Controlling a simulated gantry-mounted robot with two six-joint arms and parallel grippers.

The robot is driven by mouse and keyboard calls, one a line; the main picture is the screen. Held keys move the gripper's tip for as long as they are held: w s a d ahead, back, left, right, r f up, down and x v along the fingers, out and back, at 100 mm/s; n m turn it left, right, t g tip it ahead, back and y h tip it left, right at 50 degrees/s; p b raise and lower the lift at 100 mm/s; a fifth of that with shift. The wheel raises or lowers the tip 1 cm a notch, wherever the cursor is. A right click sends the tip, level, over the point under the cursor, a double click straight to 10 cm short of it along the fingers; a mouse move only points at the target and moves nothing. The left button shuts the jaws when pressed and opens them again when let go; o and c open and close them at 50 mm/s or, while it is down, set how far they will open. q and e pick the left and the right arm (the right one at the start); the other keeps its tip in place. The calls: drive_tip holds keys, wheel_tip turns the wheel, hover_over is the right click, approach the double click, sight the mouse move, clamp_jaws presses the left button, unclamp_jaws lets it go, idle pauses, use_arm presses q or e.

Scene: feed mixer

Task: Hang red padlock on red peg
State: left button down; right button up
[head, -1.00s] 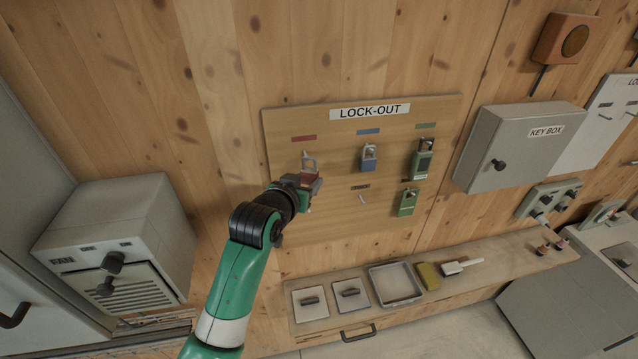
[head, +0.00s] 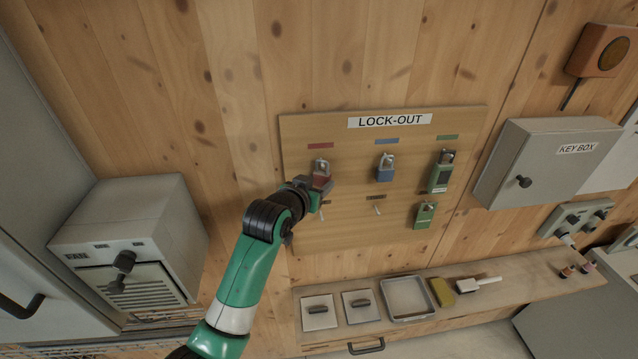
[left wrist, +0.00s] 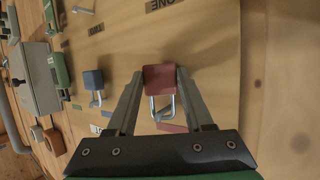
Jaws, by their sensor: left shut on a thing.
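My left gripper (head: 318,184) is shut on the red padlock (head: 322,183) in front of the lock-out board (head: 345,235). In the left wrist view the red padlock (left wrist: 159,78) sits between the two fingers, with its metal shackle (left wrist: 162,108) clear of them. In the head view the shackle (head: 321,166) points up, just below the red label (head: 320,145). The red peg is not clearly visible behind the shackle; I cannot tell whether the shackle is around it or only in front. My right gripper is not in view.
A blue padlock (head: 386,168) hangs to the right, under a blue label. Green locks (head: 440,172) (head: 425,215) hang further right. A bare peg (head: 377,211) is at lower middle. A shelf (head: 475,300) with trays runs below. The grey key box (head: 540,165) is at right.

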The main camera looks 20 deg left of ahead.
use_arm(q)
drive_tip(key=shift+c, duration=1)
unclamp_jaws()
drive_tip(key=shift+a, duration=0.1)
drive_tip(key=shift+f, duration=0.1)
